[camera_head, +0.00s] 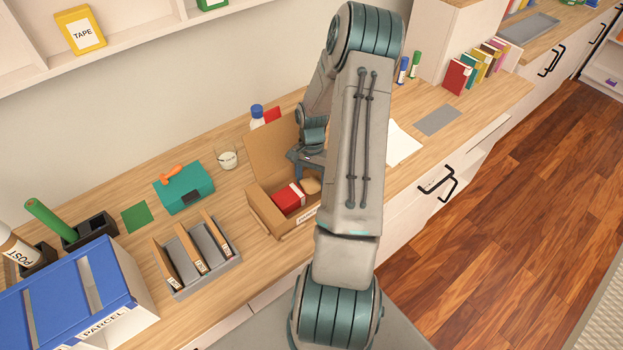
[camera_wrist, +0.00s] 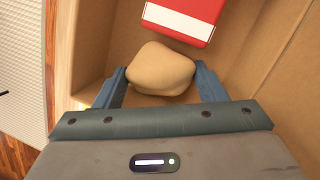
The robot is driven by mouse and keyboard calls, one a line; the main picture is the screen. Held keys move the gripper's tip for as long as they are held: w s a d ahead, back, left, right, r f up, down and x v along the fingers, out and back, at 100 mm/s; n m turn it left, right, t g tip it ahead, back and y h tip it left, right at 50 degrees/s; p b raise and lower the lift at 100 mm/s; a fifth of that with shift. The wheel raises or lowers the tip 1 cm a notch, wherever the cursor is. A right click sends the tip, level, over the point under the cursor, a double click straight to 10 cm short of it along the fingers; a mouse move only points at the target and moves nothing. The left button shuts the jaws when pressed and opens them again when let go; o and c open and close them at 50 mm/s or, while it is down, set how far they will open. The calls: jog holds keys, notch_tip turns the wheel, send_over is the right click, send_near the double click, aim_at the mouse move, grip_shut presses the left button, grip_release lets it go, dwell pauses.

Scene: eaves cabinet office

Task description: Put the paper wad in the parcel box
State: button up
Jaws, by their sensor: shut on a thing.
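The paper wad is a tan, rounded lump (camera_wrist: 160,70), between the two blue fingers of my gripper (camera_wrist: 162,77) in the wrist view. My gripper is shut on it, inside an open cardboard box. In the head view the wad (camera_head: 312,186) shows low in the cardboard box (camera_head: 266,212), beside a red and white packet (camera_head: 288,199). My gripper (camera_head: 310,172) reaches down into that box, partly hidden by my arm. The cardboard box's front label is partly hidden and I cannot read it. A blue and white container (camera_head: 122,290) labelled PARCEL stands at the lower left.
A grey file rack (camera_head: 205,275) and a teal box (camera_head: 184,190) stand left of the cardboard box. A glass jar (camera_head: 228,158) and a blue-capped bottle (camera_head: 257,117) are behind. White paper (camera_head: 402,145) and a grey mat (camera_head: 438,120) lie to the right.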

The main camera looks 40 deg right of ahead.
jog(key=shift+f, duration=0.2)
jog(key=o, duration=0.7)
jog(key=shift+r, duration=0.1)
